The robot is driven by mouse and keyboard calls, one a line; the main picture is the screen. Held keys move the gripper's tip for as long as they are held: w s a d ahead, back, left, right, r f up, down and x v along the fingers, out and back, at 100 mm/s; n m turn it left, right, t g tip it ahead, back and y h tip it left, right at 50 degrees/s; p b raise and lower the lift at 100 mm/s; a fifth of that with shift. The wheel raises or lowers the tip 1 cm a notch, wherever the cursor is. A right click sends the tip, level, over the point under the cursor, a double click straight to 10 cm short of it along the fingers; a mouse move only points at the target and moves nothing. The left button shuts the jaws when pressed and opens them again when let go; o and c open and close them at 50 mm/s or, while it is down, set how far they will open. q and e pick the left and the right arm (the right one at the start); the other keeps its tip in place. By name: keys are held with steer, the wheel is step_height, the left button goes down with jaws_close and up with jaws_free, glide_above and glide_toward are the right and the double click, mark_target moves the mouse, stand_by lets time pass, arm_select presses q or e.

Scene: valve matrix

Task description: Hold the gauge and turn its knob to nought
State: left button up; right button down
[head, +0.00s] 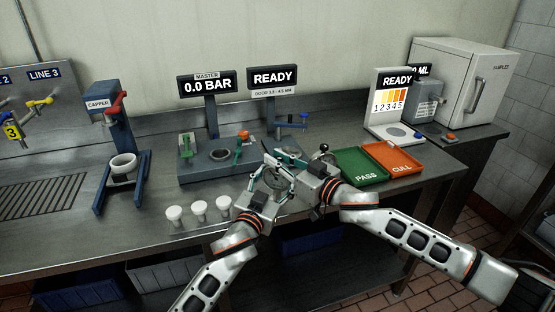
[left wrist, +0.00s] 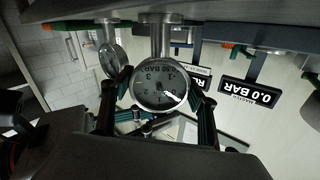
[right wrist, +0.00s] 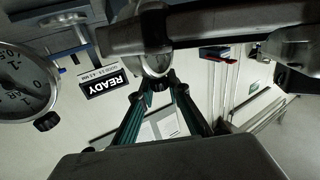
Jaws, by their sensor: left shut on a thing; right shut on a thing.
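The gauge (left wrist: 160,89) faces the camera upside down in the left wrist view. Its pale needle points to the lower right of the picture; I cannot read the exact mark. My left gripper (head: 274,182) is shut on the gauge's case from both sides. My right gripper (head: 278,160) is just above it, shut on the small dark knob (left wrist: 146,128) at the case's edge. In the right wrist view the fingertips (right wrist: 158,84) meet at this gauge, seen nearly edge-on, and hide most of the knob.
A second gauge with a black knob (head: 323,147) stands to the right; its dial shows in the right wrist view (right wrist: 22,88). The master display (head: 207,84) reads 0.0 BAR. Green PASS (head: 347,177) and orange CULL (head: 416,167) trays lie right. Several white-topped pieces (head: 198,208) stand left.

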steer(key=n+g+y, duration=0.2)
steer(key=g, duration=0.1)
steer(key=n+g+y, duration=0.2)
steer(key=g, duration=0.1)
steer(key=shift+w+n, duration=0.1)
steer(key=shift+n, duration=0.3)
steer(key=shift+n+g+y, duration=0.7)
steer(key=shift+n+g, duration=0.3)
steer(key=shift+g, duration=0.7)
steer(key=shift+f+n+g, duration=0.1)
steer(key=shift+n+g, duration=0.2)
steer(key=shift+g, duration=0.2)
steer(key=c, duration=1.9)
jaws_free()
steer(key=shift+d, duration=0.1)
steer(key=s+d, duration=0.2)
steer(key=d, duration=0.9)
steer(key=shift+d, duration=0.4)
steer(key=shift+s, duration=0.1)
